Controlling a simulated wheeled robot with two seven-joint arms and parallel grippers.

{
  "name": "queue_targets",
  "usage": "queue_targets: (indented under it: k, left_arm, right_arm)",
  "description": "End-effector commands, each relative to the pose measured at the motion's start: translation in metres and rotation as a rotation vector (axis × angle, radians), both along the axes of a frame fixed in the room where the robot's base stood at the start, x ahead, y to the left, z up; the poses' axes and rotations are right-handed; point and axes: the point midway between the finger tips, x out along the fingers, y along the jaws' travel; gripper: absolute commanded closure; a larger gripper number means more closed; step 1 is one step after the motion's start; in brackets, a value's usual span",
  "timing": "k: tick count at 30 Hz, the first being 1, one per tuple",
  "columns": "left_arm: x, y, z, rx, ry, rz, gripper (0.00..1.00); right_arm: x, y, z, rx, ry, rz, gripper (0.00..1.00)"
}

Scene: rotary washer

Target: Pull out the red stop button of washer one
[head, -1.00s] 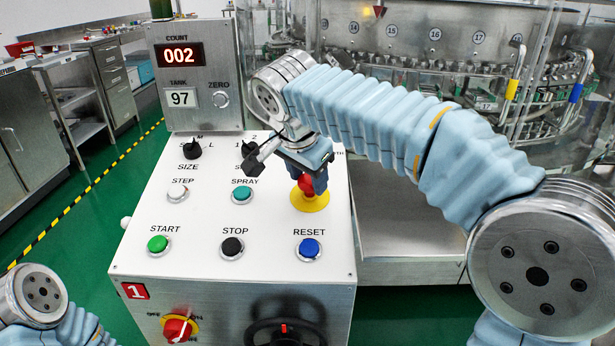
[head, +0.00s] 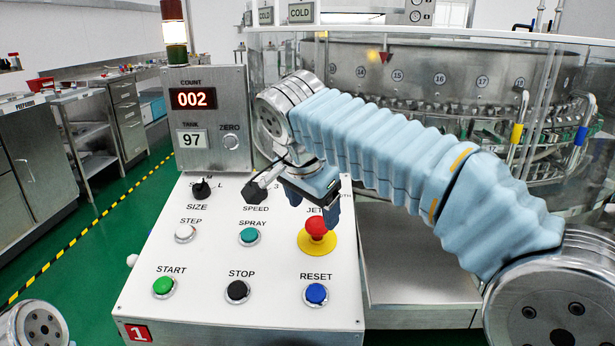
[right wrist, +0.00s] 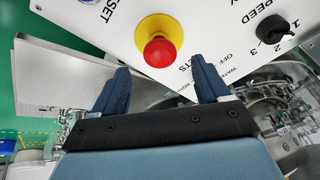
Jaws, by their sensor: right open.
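The red stop button (head: 317,227) is a round red knob on a yellow base at the right of the white sloped panel (head: 205,258), which bears a red "1" plate (head: 138,333). My right gripper (head: 312,208) is open and empty just above and behind the knob in the head view. In the right wrist view the red button (right wrist: 159,52) shows beyond the two blue fingers of the right gripper (right wrist: 163,78), roughly centred between them and apart from both. Whether the knob is pulled out or pushed in I cannot tell. My left gripper is out of view.
START (head: 164,287), STOP (head: 237,291) and RESET (head: 316,294) buttons line the panel's front. The SIZE knob (head: 202,188) and another black selector (head: 252,194) sit farther back, the latter close to my right gripper. The display box (head: 208,120) stands behind.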

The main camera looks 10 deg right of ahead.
Motion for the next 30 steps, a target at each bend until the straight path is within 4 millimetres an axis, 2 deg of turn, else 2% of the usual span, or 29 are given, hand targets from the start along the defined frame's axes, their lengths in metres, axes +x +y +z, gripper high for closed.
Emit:
queue_targets:
  k: [1, 6, 12, 18, 30]
  left_arm:
    - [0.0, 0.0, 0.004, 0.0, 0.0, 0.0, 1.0]
    - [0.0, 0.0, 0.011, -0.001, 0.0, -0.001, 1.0]
    - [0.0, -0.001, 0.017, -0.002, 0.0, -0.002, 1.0]
    - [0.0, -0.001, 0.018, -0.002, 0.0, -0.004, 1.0]
    - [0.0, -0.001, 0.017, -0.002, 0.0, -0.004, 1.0]
  right_arm:
    - [-0.004, 0.004, 0.014, 0.002, -0.004, 0.003, 0.25]
    - [-0.019, 0.013, 0.053, 0.001, -0.003, 0.002, 0.25]
    - [-0.031, 0.02, 0.082, 0.001, -0.001, 0.002, 0.25]
    - [-0.035, 0.022, 0.09, 0.001, 0.0, 0.001, 0.25]
    - [-0.035, 0.022, 0.09, 0.001, 0.0, 0.001, 0.25]
